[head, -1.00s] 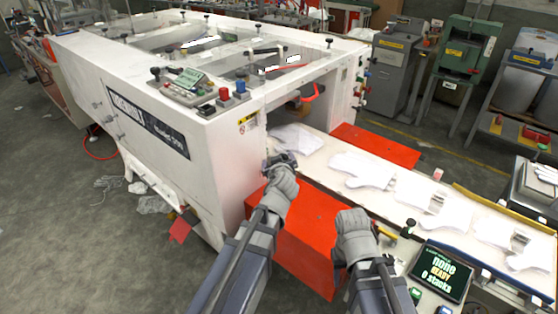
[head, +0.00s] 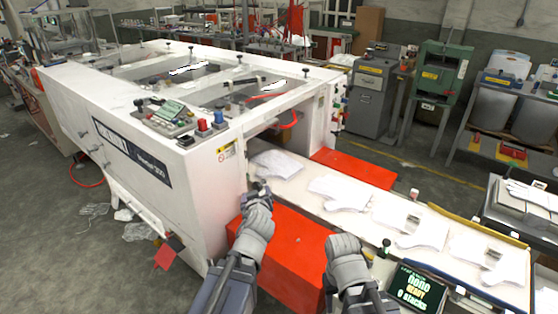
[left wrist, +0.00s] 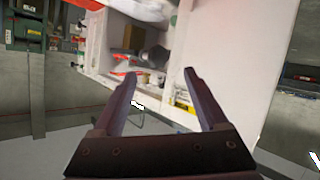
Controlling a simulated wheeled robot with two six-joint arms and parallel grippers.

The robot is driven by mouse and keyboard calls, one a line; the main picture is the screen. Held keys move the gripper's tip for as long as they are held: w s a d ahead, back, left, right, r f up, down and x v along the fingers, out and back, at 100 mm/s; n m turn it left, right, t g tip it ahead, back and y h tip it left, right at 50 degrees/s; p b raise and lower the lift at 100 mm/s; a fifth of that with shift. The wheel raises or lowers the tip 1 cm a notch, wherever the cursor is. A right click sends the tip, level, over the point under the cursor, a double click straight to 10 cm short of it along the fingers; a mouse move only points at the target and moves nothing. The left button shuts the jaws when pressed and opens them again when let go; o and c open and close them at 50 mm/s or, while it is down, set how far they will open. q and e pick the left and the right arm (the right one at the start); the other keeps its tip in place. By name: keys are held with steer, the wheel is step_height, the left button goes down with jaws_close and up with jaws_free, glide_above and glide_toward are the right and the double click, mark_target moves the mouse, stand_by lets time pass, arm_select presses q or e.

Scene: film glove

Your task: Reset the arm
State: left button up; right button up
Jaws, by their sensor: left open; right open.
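My left gripper (head: 258,190) is in front of the white machine, above the near side of the belt and a red box. In the left wrist view my left gripper (left wrist: 158,78) shows two dark fingers spread apart with nothing between them. My right gripper (head: 344,243) is lower and to the right, near the belt's near edge; its fingertips are mostly hidden behind its grey wrist. I see nothing held in it. Both arms come up from the bottom of the head view.
A white machine (head: 190,175) stands at the left. Flat white gloves (head: 340,192) lie along its pale belt (head: 315,206). Red boxes (head: 290,258) flank the belt. A screen (head: 412,290) stands at the lower right. Grey floor (head: 40,240) is open at the left.

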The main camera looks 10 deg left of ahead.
arm_select(q)
steer(key=s+d+f+m+g+h, duration=0.1)
steer(key=s+d+f+m+g, duration=0.4)
steer(key=s, duration=0.6)
steer(key=s+d+f+m+g+h, duration=0.2)
steer(key=s+d+f+m+g, duration=0.3)
steer(key=s+d+f+g, duration=0.3)
steer(key=s+d, duration=0.2)
steer(key=s, duration=0.1)
steer(key=shift+s+d+f+m, duration=0.15)
steer(key=shift+d+f+m, duration=0.15)
steer(key=shift+d+f, duration=0.1)
